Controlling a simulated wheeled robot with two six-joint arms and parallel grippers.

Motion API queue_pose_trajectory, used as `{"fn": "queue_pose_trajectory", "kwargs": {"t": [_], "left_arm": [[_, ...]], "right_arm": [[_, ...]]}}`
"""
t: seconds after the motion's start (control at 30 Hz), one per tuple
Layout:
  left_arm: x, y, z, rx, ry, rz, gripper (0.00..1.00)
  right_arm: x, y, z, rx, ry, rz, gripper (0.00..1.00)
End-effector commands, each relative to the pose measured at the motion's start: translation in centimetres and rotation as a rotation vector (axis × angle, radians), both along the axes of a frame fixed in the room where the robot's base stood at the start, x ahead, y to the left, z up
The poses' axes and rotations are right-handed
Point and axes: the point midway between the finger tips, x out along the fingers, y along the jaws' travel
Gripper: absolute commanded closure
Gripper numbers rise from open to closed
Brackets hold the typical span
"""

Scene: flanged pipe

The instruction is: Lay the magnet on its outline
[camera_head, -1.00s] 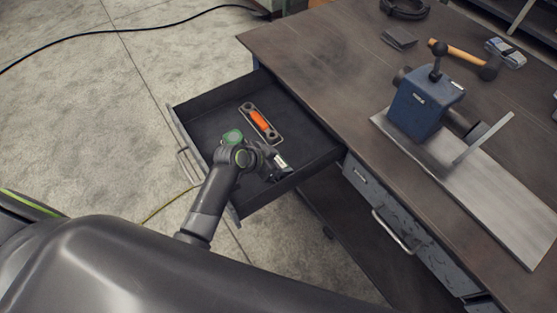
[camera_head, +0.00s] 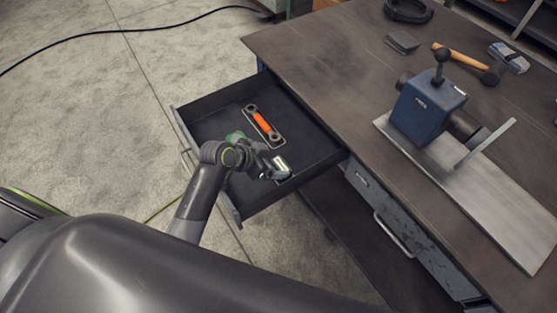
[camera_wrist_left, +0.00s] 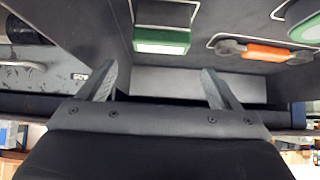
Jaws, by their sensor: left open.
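A green and white block, which I take to be the magnet (camera_head: 280,163), is in the open drawer near its front right side. In the left wrist view the block (camera_wrist_left: 162,41) shows its green edge and pale face, with a thin white outline (camera_wrist_left: 168,25) around or just behind it; I cannot tell how well they line up. My left gripper (camera_head: 272,169) is low over the drawer beside the block. In the left wrist view its two fingers (camera_wrist_left: 160,88) are spread apart with the block beyond the gap. My right gripper is not in view.
The drawer (camera_head: 221,102) also holds an orange tool with grey ends (camera_head: 263,122) in an outline and a green item (camera_head: 235,136) partly hidden by my arm. A blue vise (camera_head: 428,105), a hammer (camera_head: 465,58) and small items stand on the bench (camera_head: 330,60).

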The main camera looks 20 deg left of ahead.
Motion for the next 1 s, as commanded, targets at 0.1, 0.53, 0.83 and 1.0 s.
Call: {"fn": "queue_pose_trajectory", "kwargs": {"t": [0.1,0.53,0.83,1.0], "left_arm": [[-0.8,0.7,1.0,0.001,-0.002,0.001,0.15],[-1.5,1.1,1.9,-0.001,0.001,0.0,0.15],[-1.5,1.1,1.9,-0.001,0.001,0.0,0.15],[-1.5,1.1,1.9,-0.001,0.0,-0.001,0.15]], "right_arm": [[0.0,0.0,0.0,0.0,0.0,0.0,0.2],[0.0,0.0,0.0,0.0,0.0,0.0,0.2],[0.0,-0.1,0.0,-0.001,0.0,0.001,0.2],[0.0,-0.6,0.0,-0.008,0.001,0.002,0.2]]}}
